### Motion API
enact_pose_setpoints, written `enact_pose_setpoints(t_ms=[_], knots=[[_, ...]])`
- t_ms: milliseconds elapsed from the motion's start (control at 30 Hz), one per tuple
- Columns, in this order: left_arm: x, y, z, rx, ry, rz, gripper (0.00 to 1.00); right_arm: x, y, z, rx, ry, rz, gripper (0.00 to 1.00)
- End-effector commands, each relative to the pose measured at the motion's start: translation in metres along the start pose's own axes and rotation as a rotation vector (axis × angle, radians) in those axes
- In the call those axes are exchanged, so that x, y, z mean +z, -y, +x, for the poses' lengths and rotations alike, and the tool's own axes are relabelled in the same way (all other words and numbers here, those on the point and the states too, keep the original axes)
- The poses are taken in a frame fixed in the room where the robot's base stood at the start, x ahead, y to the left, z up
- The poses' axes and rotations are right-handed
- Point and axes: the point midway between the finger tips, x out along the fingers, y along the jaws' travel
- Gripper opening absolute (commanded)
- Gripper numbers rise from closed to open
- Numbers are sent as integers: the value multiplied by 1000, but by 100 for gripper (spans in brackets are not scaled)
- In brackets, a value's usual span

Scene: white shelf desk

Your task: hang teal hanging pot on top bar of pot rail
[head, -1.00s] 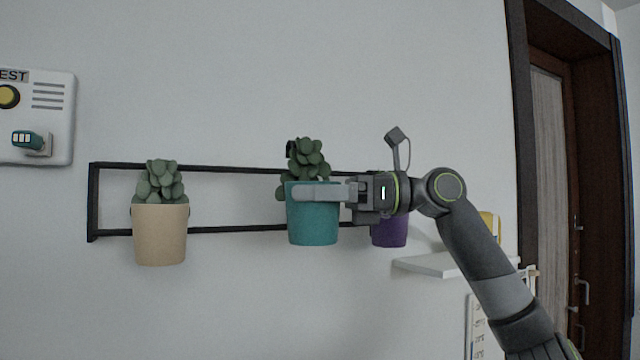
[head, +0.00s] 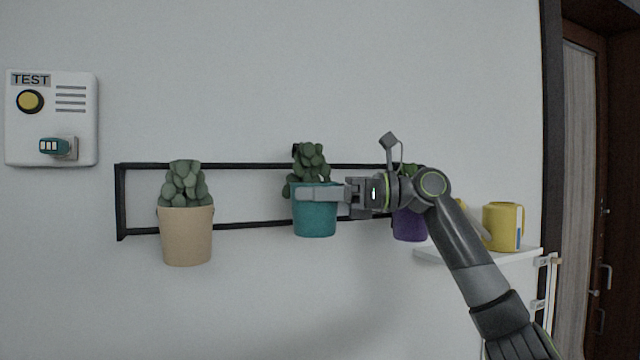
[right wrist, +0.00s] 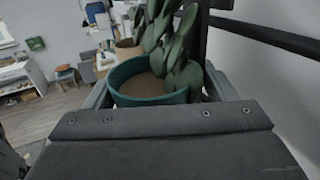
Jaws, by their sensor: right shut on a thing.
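The teal hanging pot (head: 314,218) holds a green succulent and is upright in front of the pot rail in the head view. A dark hook shows at its upper left, close to the top bar (head: 240,166); I cannot tell whether it touches the bar. My right gripper (head: 325,194) is shut on the pot near its rim, reaching in from the right. In the right wrist view the teal pot (right wrist: 130,75) sits between the fingers, its rim and soil visible. The dark rail bars run at the upper right there. My left gripper is not in view.
A beige pot (head: 186,238) with a succulent hangs on the rail's left part. A purple pot (head: 408,226) is partly hidden behind my right arm. A yellow mug (head: 502,228) stands on a white shelf (head: 480,256) at right. A white test panel (head: 80,120) is at upper left.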

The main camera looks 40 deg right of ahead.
Motion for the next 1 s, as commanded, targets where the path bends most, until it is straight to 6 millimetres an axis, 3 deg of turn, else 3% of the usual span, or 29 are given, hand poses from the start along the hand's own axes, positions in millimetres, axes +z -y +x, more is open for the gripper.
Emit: enact_pose_setpoints(t_ms=[300, 400, 600, 1000], knots=[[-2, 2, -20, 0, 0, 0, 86, 4, 23, 10, 1, 3, 2, 43], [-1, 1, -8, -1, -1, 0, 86, -11, 23, 10, 0, 1, -1, 43], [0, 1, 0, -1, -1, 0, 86, -22, 23, 10, -1, 1, -1, 43], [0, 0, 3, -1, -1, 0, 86, -26, 23, 10, -1, 2, -1, 43]])
